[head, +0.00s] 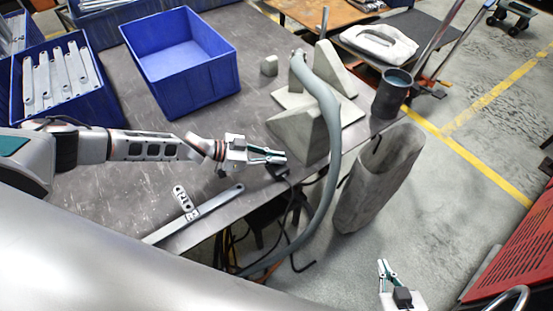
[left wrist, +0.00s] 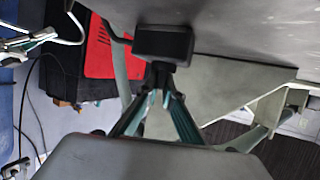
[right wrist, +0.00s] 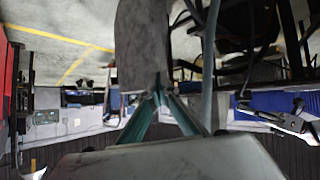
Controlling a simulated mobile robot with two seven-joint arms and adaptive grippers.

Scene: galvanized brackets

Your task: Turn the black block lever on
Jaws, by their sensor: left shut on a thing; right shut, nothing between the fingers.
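The black block (head: 278,171) sits at the front edge of the grey table, beside the grey stand. In the left wrist view the black block (left wrist: 163,43) is close, with a short dark lever below it. My left gripper (head: 283,158) is at the block, and in its wrist view my left gripper (left wrist: 162,78) is shut on the lever. The fingertips hide much of the lever, so its exact angle is not clear. My right gripper (head: 382,264) is shut and empty, off the table at lower right; my right gripper also shows in its wrist view (right wrist: 157,95).
The grey stand (head: 298,135) with a curved hose (head: 330,110) is right of the block. A blue bin (head: 180,65) and a bin of brackets (head: 65,85) stand behind the left arm. A loose bracket (head: 205,205) lies near the front edge. A tall grey container (head: 375,185) stands beside the table.

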